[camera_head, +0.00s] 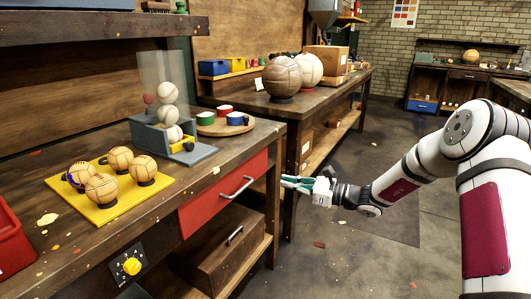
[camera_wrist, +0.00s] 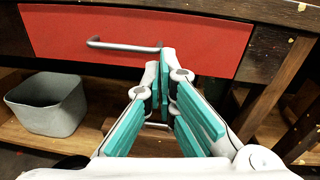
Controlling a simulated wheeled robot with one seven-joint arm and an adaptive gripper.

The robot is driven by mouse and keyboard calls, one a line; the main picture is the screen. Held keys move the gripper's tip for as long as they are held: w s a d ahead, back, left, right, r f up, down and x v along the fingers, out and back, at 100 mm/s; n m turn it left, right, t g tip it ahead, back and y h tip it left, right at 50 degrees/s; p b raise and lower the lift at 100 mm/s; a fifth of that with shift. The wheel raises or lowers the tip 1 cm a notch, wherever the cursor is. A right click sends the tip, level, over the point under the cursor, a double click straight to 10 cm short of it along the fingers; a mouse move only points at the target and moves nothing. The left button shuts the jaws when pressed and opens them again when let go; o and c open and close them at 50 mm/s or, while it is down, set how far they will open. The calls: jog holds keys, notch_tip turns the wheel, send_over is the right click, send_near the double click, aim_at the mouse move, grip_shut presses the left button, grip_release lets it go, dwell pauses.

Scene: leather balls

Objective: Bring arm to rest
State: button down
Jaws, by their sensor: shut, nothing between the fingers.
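My gripper (camera_head: 289,183) is shut and empty. In the head view it reaches left from my white arm and shows in front of the workbench's right end, near the red drawer (camera_head: 224,192). In the wrist view my gripper (camera_wrist: 166,62) has its teal-padded fingers together at the tips, in front of the closed red drawer (camera_wrist: 140,35) and its metal handle (camera_wrist: 122,45). I cannot tell exactly how far the tips are from the drawer; nothing is held.
The workbench holds a yellow board (camera_head: 112,196) with several leather balls and a clear tube of balls (camera_head: 168,92). A wooden box (camera_head: 221,250) sits on the lower shelf, and a grey bin (camera_wrist: 48,104) shows below the drawer. Open floor (camera_head: 370,250) lies beneath my arm.

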jog(key=s+a+r+n+g+h, duration=0.25)
jog(key=s+r+n, duration=0.2)
jog(key=s, duration=0.35)
jog(key=s+a+r+n+g+h, duration=0.1)
jog(key=s+a+r+n+g, duration=0.3)
jog(key=s, duration=0.5)
jog(key=s+a+r+n+g+h, duration=0.1)
jog(key=s+r+n+g, duration=0.25)
jog(key=s+n, duration=0.35)
jog(key=s+d+r+n+t+h, duration=0.1)
jog(key=s+d+n+h, duration=0.5)
jog(key=s, duration=0.9)
jog(key=s+d+n+t+h, duration=0.15)
jog(key=s+d+h, duration=0.5)
jog(key=s, duration=0.75)
notch_tip(320, 180, up, 24)
jog(key=d+t+y+p, duration=0.1)
jog(key=t+y+p, duration=0.1)
jog(key=p, duration=2)
jog(key=shift+d+t+p, duration=0.35)
jog(key=shift+p, duration=0.05)
jog(key=shift+w+a, duration=0.1)
